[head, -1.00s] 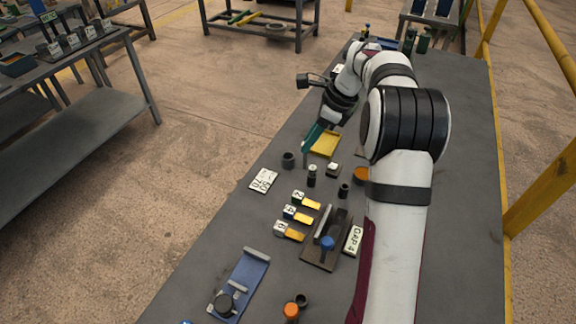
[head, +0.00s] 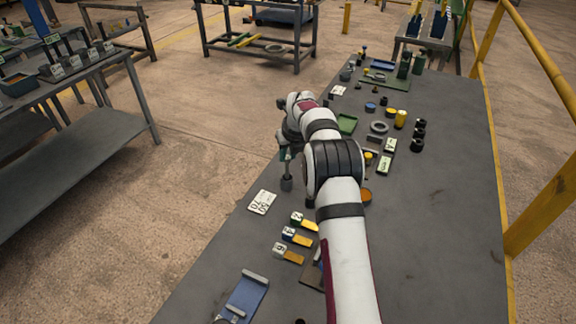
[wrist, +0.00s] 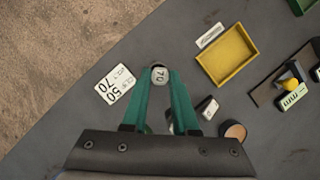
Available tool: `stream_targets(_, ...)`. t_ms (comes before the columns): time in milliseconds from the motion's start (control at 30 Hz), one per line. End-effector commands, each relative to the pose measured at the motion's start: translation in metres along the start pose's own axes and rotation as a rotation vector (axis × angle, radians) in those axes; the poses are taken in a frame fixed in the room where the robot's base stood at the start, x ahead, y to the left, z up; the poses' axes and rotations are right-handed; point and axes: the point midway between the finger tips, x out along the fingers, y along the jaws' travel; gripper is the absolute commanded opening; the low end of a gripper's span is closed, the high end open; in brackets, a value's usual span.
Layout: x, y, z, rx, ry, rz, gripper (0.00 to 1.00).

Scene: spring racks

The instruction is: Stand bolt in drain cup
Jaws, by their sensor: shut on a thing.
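My gripper (head: 287,160) is over the dark drain cup (head: 286,184), which stands on the bench beside the white card in the head view. The cup is mostly hidden under the bolt in the wrist view.
The white card (head: 262,201) reading "50" and "70" lies beside the cup. A yellow tray (wrist: 245,82), a small pale-topped block (wrist: 208,108) and an orange-topped round thing (wrist: 233,131) are to the right. Yellow-tabbed blocks (head: 297,236) are nearer.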

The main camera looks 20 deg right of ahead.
Motion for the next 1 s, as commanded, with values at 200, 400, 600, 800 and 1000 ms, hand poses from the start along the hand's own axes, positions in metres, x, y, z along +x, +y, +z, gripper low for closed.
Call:
stream_targets(200,0.031,0.001,-0.013,0.001,0.003,0.001,0.00)
stream_targets(400,0.037,0.000,-0.015,0.000,0.000,0.000,0.00)
stream_targets(600,0.039,0.000,-0.016,0.000,0.001,0.001,0.31)
stream_targets(800,0.039,0.000,-0.016,0.000,0.001,0.001,0.57)
stream_targets(1000,0.038,0.000,-0.016,-0.001,0.001,0.001,0.57)
